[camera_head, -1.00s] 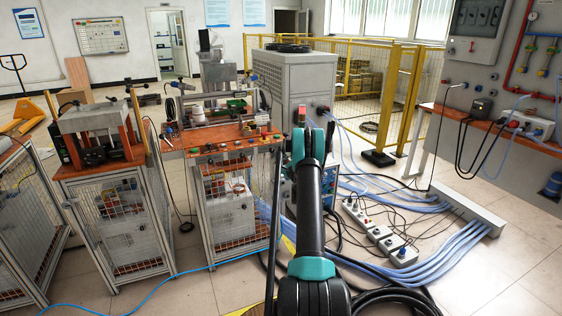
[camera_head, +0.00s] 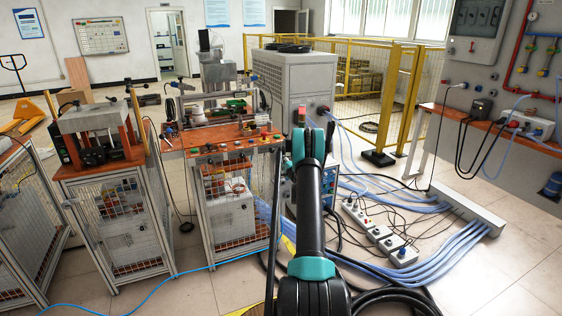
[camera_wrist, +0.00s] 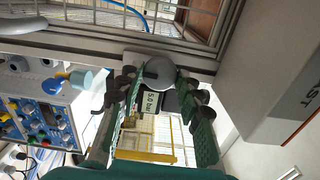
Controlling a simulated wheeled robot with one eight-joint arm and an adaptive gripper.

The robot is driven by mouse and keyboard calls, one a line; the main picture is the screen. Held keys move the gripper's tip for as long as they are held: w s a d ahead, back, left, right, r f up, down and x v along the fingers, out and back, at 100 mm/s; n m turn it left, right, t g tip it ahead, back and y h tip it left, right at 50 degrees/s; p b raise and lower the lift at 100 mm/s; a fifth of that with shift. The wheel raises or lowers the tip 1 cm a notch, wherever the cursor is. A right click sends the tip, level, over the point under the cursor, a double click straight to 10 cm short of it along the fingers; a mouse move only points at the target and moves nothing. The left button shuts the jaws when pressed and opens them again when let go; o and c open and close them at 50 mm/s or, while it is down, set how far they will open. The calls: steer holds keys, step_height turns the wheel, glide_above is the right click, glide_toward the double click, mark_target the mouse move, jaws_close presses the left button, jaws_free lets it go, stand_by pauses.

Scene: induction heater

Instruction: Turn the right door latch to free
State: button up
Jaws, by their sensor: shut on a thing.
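In the wrist view, a rounded grey latch (camera_wrist: 160,72) with a dark body below it sits on the grey metal frame of a mesh door (camera_wrist: 95,16). My gripper (camera_wrist: 166,84) has its two green-padded fingers on either side of the latch and is shut on it. A small label reading 5.0 bar shows between the fingers. The latch's exact turn angle is hard to tell. In the head view, my arm hides the gripper and the latch.
In the head view, a mesh-sided workbench (camera_head: 228,200) stands left of my arm. A grey chiller cabinet (camera_head: 300,88) stands behind. Power strips (camera_head: 380,238) and blue hoses (camera_head: 440,262) cover the floor to the right. A blue control panel (camera_wrist: 40,118) is at left in the wrist view.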

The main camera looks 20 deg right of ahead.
steer(key=shift+n, duration=0.3)
steer(key=o, duration=1.2)
steer(key=shift+c, duration=0.2)
steer(key=shift+s, duration=0.15)
steer(key=s, duration=1.1)
steer(key=shift+s+d, duration=0.2)
steer(key=shift+s, duration=0.2)
